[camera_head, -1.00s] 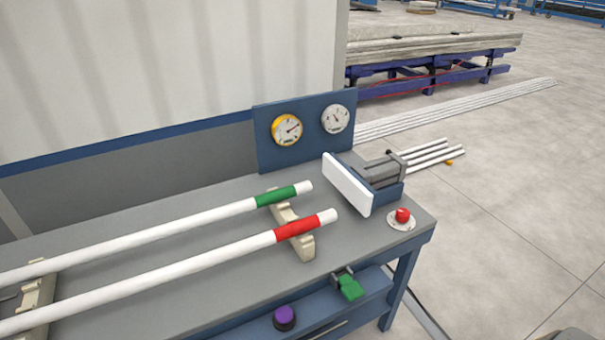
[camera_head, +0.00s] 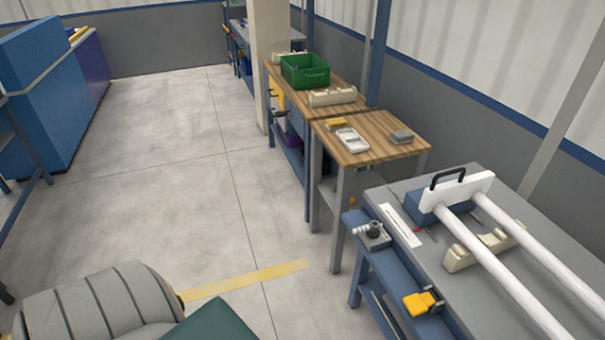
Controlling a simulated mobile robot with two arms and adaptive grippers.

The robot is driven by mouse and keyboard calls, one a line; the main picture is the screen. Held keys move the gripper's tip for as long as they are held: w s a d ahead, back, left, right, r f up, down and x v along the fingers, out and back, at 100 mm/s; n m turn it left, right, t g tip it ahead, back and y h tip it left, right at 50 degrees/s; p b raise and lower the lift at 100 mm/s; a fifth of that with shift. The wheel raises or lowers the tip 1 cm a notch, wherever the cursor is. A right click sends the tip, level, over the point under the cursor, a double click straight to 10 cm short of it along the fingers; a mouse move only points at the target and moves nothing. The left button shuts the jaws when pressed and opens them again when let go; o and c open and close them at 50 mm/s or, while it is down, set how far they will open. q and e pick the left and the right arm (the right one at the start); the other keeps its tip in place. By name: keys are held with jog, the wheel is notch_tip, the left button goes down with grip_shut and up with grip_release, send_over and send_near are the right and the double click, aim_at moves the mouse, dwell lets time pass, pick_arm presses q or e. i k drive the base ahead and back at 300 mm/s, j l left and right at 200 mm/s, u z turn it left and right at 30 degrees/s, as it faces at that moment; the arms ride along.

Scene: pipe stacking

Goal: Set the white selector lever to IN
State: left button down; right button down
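I cannot make out a white selector lever for certain. A small grey fitting with a dark round knob (camera_head: 374,231) sits on the front blue ledge of the grey bench (camera_head: 480,310). A white label strip (camera_head: 402,225) with unreadable print lies on the bench top beside it, with a small red mark near its right side. A yellow fitting (camera_head: 422,302) sits farther along the ledge. A white plate with a black handle (camera_head: 457,191) stands at the ends of two white pipes (camera_head: 500,270). Neither gripper is in view.
A cream cradle (camera_head: 484,248) supports the pipes. A wooden-topped table (camera_head: 370,150) carries a white tray and small blocks. A green crate (camera_head: 305,70) stands on the bench behind. Blue cabinets (camera_head: 45,90) stand at far left.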

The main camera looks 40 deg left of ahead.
aim_at(374, 226)
jog(key=u, duration=0.85)
